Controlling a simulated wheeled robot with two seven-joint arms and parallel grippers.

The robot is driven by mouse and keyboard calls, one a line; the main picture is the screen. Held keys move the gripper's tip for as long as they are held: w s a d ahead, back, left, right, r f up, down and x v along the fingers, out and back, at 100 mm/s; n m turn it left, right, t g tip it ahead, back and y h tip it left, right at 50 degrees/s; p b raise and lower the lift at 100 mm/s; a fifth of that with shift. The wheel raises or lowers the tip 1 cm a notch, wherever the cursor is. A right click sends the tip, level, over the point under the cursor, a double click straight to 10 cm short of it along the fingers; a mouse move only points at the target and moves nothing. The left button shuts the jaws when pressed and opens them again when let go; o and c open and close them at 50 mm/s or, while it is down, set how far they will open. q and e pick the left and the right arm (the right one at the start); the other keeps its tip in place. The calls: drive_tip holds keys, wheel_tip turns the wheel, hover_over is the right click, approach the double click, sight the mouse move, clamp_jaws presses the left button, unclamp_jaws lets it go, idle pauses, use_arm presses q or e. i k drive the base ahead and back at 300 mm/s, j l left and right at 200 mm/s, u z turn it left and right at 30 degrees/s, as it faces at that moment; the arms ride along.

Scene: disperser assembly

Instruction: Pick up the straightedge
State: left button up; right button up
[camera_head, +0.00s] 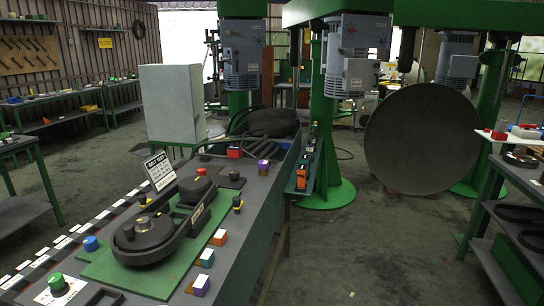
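I cannot pick out the straightedge with certainty in the head view. A dark workbench (232,262) runs from the lower left toward the middle. On it a green mat (97,268) carries a dark belt-and-pulley assembly (150,235) with a round pulley at its near end. A small white sign (159,170) with black lettering stands tilted behind the assembly. Neither of my grippers shows in this view.
Small coloured blocks and knobs, such as a purple-and-white block (201,286), line the bench. A white cabinet (172,105) and green machine columns (328,150) stand behind. A large dark disc (421,138) stands right of centre.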

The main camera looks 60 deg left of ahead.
sight(235, 153)
drive_tip(key=i+l+u, duration=0.1)
drive_tip(key=i+u, duration=0.2)
drive_tip(key=i+l+u, duration=0.25)
drive_tip(key=i, duration=0.2)
drive_tip(key=i+j+u, duration=0.1)
drive_tip(key=i+u, duration=0.15)
drive_tip(key=u, duration=0.25)
drive_tip(key=i+u, duration=0.25)
drive_tip(key=u, duration=0.25)
drive_tip(key=i+l+u, duration=0.15)
drive_tip(key=u, duration=0.3)
drive_tip(key=i+l+u, duration=0.25)
drive_tip(key=u, duration=0.25)
drive_tip(key=i, duration=0.05)
